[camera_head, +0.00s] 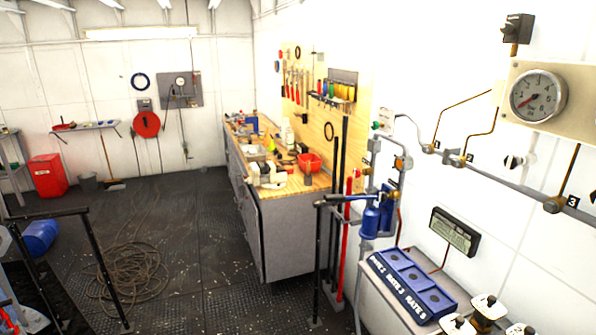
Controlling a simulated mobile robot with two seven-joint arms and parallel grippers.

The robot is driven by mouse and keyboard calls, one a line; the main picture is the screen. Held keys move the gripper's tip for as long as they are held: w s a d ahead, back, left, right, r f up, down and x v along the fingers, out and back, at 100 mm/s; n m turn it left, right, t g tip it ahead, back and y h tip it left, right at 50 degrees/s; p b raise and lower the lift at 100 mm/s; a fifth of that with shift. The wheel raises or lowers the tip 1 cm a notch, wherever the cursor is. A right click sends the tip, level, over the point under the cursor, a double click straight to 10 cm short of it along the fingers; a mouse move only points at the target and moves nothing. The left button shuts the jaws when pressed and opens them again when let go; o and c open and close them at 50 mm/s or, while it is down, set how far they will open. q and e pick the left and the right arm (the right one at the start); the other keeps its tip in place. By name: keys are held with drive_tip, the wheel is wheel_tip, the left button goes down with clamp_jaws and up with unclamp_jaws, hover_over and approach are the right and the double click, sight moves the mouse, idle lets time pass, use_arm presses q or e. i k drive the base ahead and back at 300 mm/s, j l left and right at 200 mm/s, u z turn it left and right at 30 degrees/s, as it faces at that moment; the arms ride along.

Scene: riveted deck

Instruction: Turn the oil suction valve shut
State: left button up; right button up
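No valve in view carries a label that I can read as oil suction, so I cannot tell which one it is. Pipework runs along the white right wall. It has a brass valve fitting (554,204) beside a number 3 tag, and smaller brass fittings (429,148) further left. A green fitting (376,126) and an orange fitting (399,163) sit on the pipes near the tool board. A blue pump-like unit (371,222) with a dark lever stands below them. Neither of my grippers shows in this view.
A round pressure gauge (538,95) is on the right wall. A grey workbench (290,240) with a cluttered wooden top stands mid-view. A blue labelled box (408,285) sits at lower right. Coiled rope (125,272) and black posts (105,268) are at left; dark floor between is clear.

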sight(356, 173)
drive_tip(key=i+j+u, duration=0.3)
drive_tip(key=i, duration=0.4)
drive_tip(key=i+u, duration=0.3)
drive_tip(key=i, duration=0.4)
drive_tip(key=i+z, duration=0.35)
drive_tip(key=i+j+z, duration=0.15)
drive_tip(key=i+z, duration=0.2)
drive_tip(key=i+j+z, duration=0.45)
drive_tip(key=i+z, duration=0.15)
drive_tip(key=z, duration=0.15)
drive_tip(key=i+j+z, duration=0.15)
drive_tip(key=z, duration=0.3)
drive_tip(key=i+j+z, duration=0.25)
drive_tip(key=z, duration=0.15)
